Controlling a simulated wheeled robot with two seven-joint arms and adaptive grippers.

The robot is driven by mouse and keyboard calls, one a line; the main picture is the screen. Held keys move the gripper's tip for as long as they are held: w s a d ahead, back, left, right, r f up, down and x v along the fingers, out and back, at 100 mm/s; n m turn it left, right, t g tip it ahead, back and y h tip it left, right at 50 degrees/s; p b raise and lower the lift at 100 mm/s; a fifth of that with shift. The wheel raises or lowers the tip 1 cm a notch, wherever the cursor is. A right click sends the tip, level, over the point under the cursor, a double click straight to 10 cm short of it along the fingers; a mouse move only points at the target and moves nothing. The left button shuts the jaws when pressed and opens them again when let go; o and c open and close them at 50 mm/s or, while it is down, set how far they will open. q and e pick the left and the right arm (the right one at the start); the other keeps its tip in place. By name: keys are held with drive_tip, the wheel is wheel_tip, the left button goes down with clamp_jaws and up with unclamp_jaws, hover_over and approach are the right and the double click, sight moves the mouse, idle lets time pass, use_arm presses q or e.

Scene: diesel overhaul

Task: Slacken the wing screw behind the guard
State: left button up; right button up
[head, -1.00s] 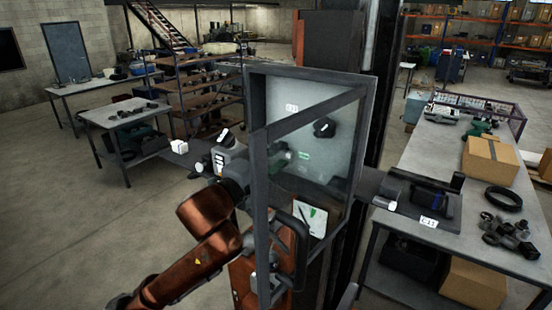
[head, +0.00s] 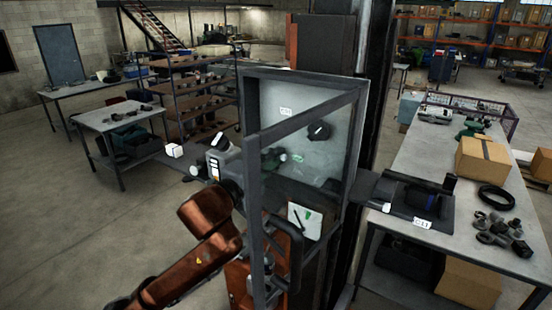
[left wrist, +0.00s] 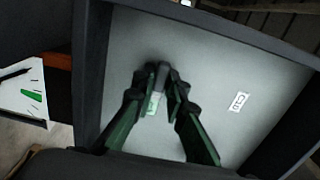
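The guard (head: 303,110) is a dark frame around a pale panel, standing upright in the middle of the head view. A dark knob-like part, which looks like the wing screw (head: 319,131), stands on the pale panel behind the frame. My left gripper (head: 283,158) reaches in from the left, its green fingers partly covered by the frame. In the left wrist view, my left gripper (left wrist: 159,80) has its fingers apart, with a small grey piece (left wrist: 162,74) between the tips. I cannot tell whether they touch it. My right gripper is not in view.
A dark handle (head: 296,250) and a white card with a green mark (head: 304,221) sit low at the guard. A bench (head: 420,165) with a cardboard box (head: 484,160) stands at the right. A shelf rack (head: 200,95) and tables stand at the left, with open floor between.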

use_arm(q)
clamp_jaws()
drive_tip(key=n+p, duration=0.1)
drive_tip(key=n, duration=0.1)
drive_tip(key=shift+r+n, duration=0.1)
drive_tip(key=shift+n, duration=1.3)
drive_tip(key=shift+p, duration=0.35)
